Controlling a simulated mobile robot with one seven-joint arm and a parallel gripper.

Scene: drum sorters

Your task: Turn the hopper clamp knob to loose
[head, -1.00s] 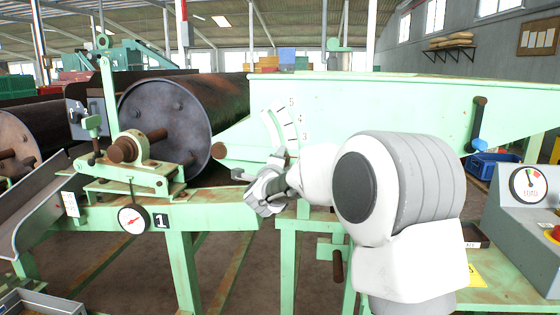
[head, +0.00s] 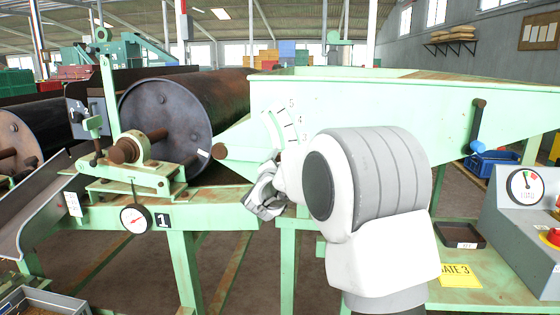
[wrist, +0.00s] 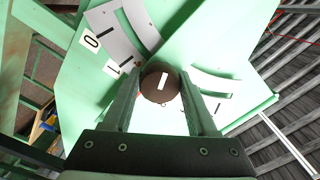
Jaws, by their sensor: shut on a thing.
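The clamp knob is a dark brown round knob (wrist: 160,85) with a white bar on its face, in the middle of the wrist view. The bar stands nearly upright there. My gripper (wrist: 160,94) has a finger on each side of the knob and is shut on it. In the head view my gripper (head: 264,192) is at the lower left of the pale green hopper (head: 375,110), below the numbered scale (head: 283,128). The knob is hidden there by my gripper and arm.
A dark drum (head: 170,120) and a dial gauge (head: 135,219) are left of my gripper. A lever with a blue end (head: 477,146) hangs on the hopper's right. A grey console (head: 525,230) and a black tray (head: 460,235) stand at the right.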

